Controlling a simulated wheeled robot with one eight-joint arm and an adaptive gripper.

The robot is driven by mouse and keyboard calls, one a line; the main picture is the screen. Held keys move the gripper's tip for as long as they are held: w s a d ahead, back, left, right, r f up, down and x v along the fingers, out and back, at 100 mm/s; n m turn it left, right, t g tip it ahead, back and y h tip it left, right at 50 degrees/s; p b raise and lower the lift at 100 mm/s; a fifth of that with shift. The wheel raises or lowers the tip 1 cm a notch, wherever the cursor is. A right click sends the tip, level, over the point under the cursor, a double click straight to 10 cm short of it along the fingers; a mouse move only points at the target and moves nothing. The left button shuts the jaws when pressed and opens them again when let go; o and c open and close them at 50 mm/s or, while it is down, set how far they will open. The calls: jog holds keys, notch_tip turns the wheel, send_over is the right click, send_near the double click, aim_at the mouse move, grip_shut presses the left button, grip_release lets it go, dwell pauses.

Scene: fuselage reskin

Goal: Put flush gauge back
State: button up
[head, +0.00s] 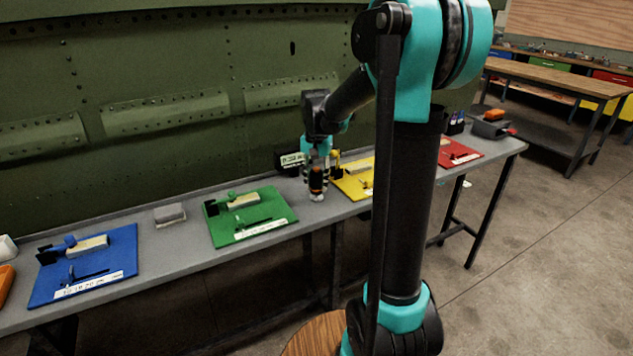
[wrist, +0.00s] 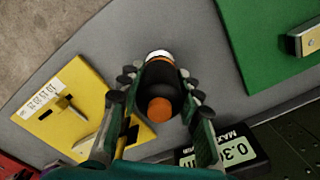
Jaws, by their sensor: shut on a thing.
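The flush gauge appears to be the dark upright cylinder with an orange band (head: 316,180). In the wrist view the gauge (wrist: 160,108) shows an orange round end and a pale far end. My gripper (head: 314,168) is shut on it, with one finger on each side; the gripper also fills the middle of the wrist view (wrist: 158,80). The gauge is over the grey bench (head: 185,228), between the green and yellow boards. I cannot tell whether its lower end touches the bench. A black display box (head: 291,160) with a pale readout stands just behind it.
A green board (head: 262,224), a yellow board (head: 344,188), a blue board (head: 115,262) and a red board (head: 462,150) lie on the bench with small parts. A grey block (head: 170,214) sits between blue and green. The green riveted panel (head: 200,70) rises behind.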

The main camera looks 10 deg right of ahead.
jog(key=o, duration=1.1)
jog(key=shift+f, duration=0.1)
jog(key=shift+o, duration=0.2)
notch_tip(320, 180, up, 12)
jog(key=shift+f, duration=0.1)
jog(key=shift+s, duration=0.1)
jog(key=s+f, duration=0.3)
jog(key=s+d+f+n+t, duration=0.1)
jog(key=s+f, duration=0.2)
jog(key=s+d+f+n+t, duration=0.1)
jog(key=s+f, duration=0.2)
jog(key=f, duration=0.1)
jog(key=shift+d, duration=0.2)
jog(key=s+d+f+n+t, duration=0.1)
jog(key=s+f+n+t, duration=0.1)
jog(key=s+f, duration=0.9)
jog(key=shift+s+d+f+n, duration=0.35)
jog(key=shift+s+n, duration=0.35)
jog(key=shift+s, duration=0.2)
